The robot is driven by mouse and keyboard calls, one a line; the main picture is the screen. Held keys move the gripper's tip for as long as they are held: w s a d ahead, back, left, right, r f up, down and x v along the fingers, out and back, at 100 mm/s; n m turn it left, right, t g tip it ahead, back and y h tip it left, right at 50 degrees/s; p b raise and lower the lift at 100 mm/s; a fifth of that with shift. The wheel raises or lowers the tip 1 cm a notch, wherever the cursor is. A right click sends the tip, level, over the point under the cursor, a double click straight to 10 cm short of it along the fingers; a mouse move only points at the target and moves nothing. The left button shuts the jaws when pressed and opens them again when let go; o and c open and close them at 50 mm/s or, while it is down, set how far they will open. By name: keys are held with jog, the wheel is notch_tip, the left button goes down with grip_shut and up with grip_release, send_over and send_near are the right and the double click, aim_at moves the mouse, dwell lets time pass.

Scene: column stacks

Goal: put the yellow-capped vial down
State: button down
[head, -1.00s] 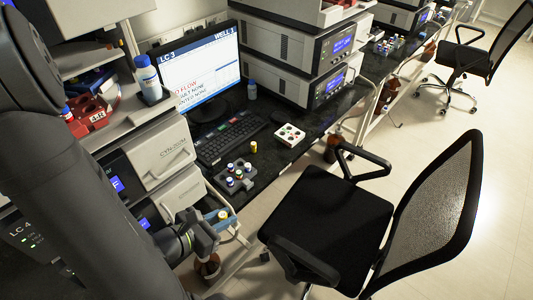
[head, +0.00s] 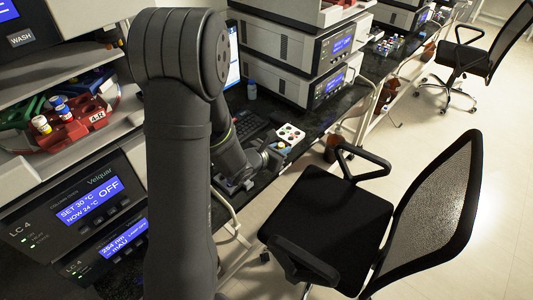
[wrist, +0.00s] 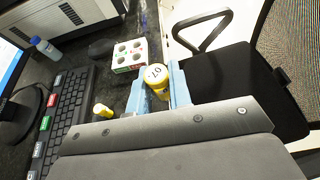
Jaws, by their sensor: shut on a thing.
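My gripper (wrist: 160,88) has light blue fingers, shut on the yellow-capped vial (wrist: 156,75). The round yellow cap faces the wrist camera and bears dark print; the vial's body is mostly hidden below it. In the head view my gripper (head: 277,149) is at the bench's front edge, just in front of a white rack (head: 290,133). In the wrist view the vial is just beside and nearer than the white rack (wrist: 127,56), whose several round holes show. I cannot tell the vial's height above the bench.
A smaller yellow vial (wrist: 102,110) stands on the bench between the keyboard (wrist: 67,117) and my gripper. A blue-capped bottle (wrist: 46,47) stands behind. A black chair (head: 335,225) is close to the bench's front edge. My arm hides much of the bench in the head view.

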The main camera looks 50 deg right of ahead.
jog(key=s+d, duration=0.4)
jog(key=d, duration=0.5)
jog(key=w+f, duration=0.2)
jog(key=w, duration=0.1)
jog(key=w+f, duration=0.3)
jog(key=w, duration=0.1)
jog(key=w+f, duration=0.2)
jog(key=w, duration=0.2)
jog(key=shift+d+f, duration=0.25)
jog(key=shift+w+f, duration=0.1)
jog(key=shift+f, duration=1.9)
jog(key=shift+f, duration=0.15)
jog(key=c, duration=1.3)
grip_release()
